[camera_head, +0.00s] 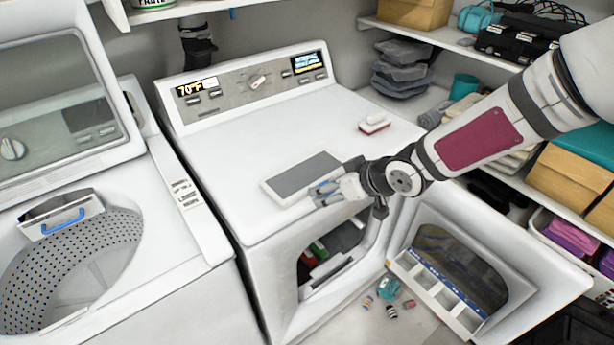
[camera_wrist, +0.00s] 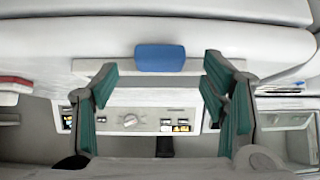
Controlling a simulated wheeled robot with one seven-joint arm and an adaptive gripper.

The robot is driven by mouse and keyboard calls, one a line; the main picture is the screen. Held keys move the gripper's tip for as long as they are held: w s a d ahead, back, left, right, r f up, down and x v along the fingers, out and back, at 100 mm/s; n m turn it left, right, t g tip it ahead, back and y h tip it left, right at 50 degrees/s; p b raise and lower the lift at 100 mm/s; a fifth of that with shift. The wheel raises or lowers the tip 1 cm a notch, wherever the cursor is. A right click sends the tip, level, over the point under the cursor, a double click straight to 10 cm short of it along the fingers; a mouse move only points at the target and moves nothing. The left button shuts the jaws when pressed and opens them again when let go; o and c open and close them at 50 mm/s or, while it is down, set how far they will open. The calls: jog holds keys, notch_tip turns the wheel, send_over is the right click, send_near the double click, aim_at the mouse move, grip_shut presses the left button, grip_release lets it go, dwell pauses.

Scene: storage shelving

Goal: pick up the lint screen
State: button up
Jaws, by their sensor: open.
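The lint screen (camera_head: 302,177) is a flat grey panel with a pale frame, lying on the dryer top (camera_head: 262,135). My gripper (camera_head: 322,192) is at its right front end, with fingers low over the dryer top. In the wrist view, the blue handle (camera_wrist: 160,57) on a pale bar appears between the two teal-padded fingers of my gripper (camera_wrist: 160,75). The fingers are open, with a gap on both sides of the handle. I cannot tell how far past the fingertips the handle lies. My gripper partly hides that end in the head view.
A red and white brush (camera_head: 374,124) lies farther back on the dryer. The dryer door (camera_head: 545,262) hangs open at front right, with small items on the floor. The open washer (camera_head: 85,262) holds a blue-handled piece (camera_head: 62,222). Loaded shelves stand right.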

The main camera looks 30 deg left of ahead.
jog(key=shift+x, duration=1)
jog(key=c, duration=1.3)
jog(key=shift+r, duration=0.1)
